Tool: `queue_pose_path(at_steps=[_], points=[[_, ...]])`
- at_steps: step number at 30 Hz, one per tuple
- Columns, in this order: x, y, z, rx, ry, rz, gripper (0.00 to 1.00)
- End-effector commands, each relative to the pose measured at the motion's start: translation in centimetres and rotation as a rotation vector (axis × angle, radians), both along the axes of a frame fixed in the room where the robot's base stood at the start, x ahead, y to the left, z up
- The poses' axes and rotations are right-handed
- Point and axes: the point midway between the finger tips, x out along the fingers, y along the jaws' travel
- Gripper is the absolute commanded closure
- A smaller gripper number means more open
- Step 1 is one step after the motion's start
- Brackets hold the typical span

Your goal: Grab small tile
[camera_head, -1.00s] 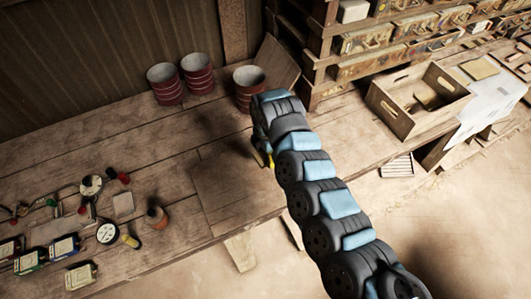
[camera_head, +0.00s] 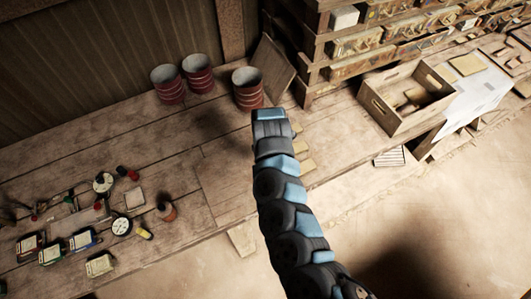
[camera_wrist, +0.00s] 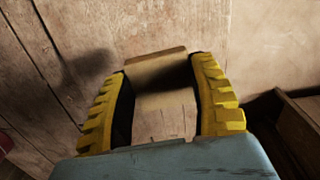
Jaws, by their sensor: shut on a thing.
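My gripper (camera_wrist: 160,68) shows in the wrist view with its two yellow ridged fingers on either side of a small tan, wood-coloured tile (camera_wrist: 165,112). It is shut on this tile, whose far edge shows between the fingertips. The tile's near end is hidden by the blue gripper body. In the head view my own arm hides the gripper and the held tile. Small tan flat pieces (camera_head: 307,165) lie on the bench just right of my arm there, partly covered by it.
Red ribbed pots (camera_head: 248,90) stand at the back of the wooden bench (camera_head: 160,150). An open wooden crate (camera_head: 385,115) and shelves of drawers (camera_head: 360,45) are at the right. Gauges and small bottles (camera_head: 120,225) crowd the left.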

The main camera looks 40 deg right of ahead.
Motion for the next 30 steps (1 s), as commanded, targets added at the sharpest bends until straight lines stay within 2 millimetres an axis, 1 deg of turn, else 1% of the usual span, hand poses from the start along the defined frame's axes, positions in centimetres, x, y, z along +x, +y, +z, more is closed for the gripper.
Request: queue_pose_path(at_steps=[1, 8, 13, 21, 30], points=[[-0.2, 0.4, 0.4, 0.007, 0.000, -0.004, 0.78], [-1.1, 1.1, 0.9, 0.003, -0.003, 0.000, 0.78], [-2.4, 1.8, 1.1, 0.007, 0.004, -0.003, 0.78], [-3.4, 2.3, 1.9, -0.001, 0.000, -0.002, 0.78], [-4.2, 2.8, 2.1, 0.003, 0.004, 0.000, 0.78]])
